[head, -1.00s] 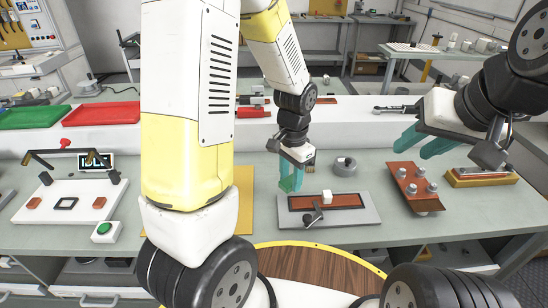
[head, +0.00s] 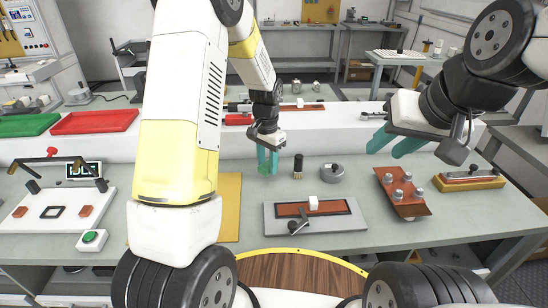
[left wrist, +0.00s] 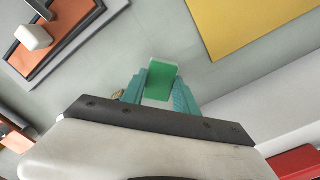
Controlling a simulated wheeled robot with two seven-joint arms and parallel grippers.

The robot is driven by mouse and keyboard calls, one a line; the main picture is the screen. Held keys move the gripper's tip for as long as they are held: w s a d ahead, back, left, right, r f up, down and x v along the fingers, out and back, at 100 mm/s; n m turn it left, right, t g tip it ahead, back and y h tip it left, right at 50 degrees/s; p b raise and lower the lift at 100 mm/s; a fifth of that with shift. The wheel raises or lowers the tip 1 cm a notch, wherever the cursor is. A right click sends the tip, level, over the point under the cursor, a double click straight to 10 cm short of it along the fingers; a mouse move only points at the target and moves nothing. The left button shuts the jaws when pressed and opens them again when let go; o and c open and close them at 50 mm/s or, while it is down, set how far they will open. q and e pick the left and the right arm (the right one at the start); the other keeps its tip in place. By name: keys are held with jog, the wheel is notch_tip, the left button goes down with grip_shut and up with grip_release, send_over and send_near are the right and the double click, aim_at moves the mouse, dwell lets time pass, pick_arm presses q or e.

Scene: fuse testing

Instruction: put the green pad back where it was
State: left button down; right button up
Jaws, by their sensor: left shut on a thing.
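The green pad (left wrist: 161,80) is a small flat green block between the teal fingertips of my left gripper (left wrist: 160,92) in the left wrist view. In the head view, my left gripper (head: 267,161) is over the back of the table, and the pad is mostly hidden by the fingers there. The gripper is shut on the pad and points down, behind and left of the grey fixture plate (head: 350,223). My right gripper (head: 396,143) hangs above the right part of the table, its teal fingers apart with nothing visible between them.
The grey plate bears a brown strip, a white block (head: 313,203) and a black lever. A brush-like cylinder (head: 298,167) and a grey ring (head: 332,173) stand right of my left gripper. A yellow mat (head: 230,205) lies left. A brown fuse holder (head: 402,193) lies right.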

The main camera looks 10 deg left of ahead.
aim_at(268, 163)
pick_arm(q)
jog(key=shift+w, duration=0.35)
jog(key=shift+w+f, duration=0.15)
jog(key=shift+f, duration=1.6)
jog(key=shift+f, duration=0.1)
jog(key=c, duration=0.9)
grip_release()
jog(key=shift+c, duration=0.2)
